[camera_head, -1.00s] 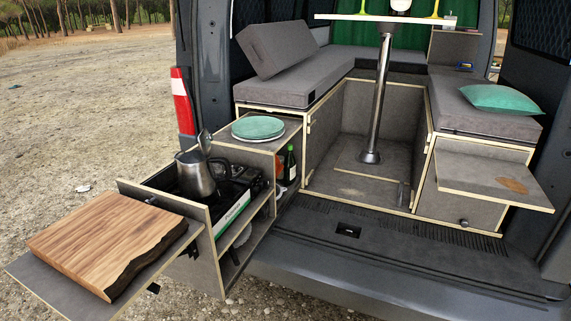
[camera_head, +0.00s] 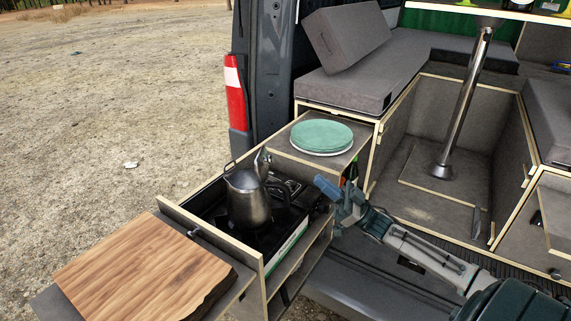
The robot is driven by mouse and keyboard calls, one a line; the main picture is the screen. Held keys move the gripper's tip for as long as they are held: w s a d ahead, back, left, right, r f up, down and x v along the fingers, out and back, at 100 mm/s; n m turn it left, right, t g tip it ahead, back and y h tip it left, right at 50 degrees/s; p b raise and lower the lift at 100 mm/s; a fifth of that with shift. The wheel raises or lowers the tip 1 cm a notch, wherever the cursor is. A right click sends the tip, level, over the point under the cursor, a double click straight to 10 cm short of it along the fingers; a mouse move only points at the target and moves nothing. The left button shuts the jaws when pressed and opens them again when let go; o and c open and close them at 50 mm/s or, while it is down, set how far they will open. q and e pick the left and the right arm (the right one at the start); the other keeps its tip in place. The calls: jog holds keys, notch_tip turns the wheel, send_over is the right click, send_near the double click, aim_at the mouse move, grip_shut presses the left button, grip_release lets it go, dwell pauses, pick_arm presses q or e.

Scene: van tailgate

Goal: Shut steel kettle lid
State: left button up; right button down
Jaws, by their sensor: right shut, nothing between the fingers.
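The steel kettle (camera_head: 248,203) stands upright on the stove in the pull-out kitchen box, left of centre. Its lid (camera_head: 262,161) appears raised, standing up at the kettle's back right rim. My right gripper (camera_head: 326,188) comes in from the lower right and is shut and empty. In the picture it is to the right of the kettle and a little lower than the lid, apart from both. My left gripper is not in view.
A wooden cutting board (camera_head: 145,270) lies on the front shelf. Green plates (camera_head: 321,137) are stacked on the cabinet top behind the stove. The box's wooden front panel (camera_head: 210,232) stands before the kettle. A table post (camera_head: 463,110) rises inside the van.

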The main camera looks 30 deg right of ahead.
aim_at(267, 164)
jog(key=shift+w+a+r+p, duration=0.6)
jog(key=shift+w+a, duration=0.45)
jog(key=shift+w, duration=0.2)
jog(key=shift+w+a+r+p, duration=0.55)
jog(key=shift+w+a+r, duration=0.1)
jog(key=shift+w+a, duration=0.55)
jog(key=shift+w+a+r+p, duration=0.6)
jog(key=shift+w+a, duration=0.35)
jog(key=shift+w, duration=0.35)
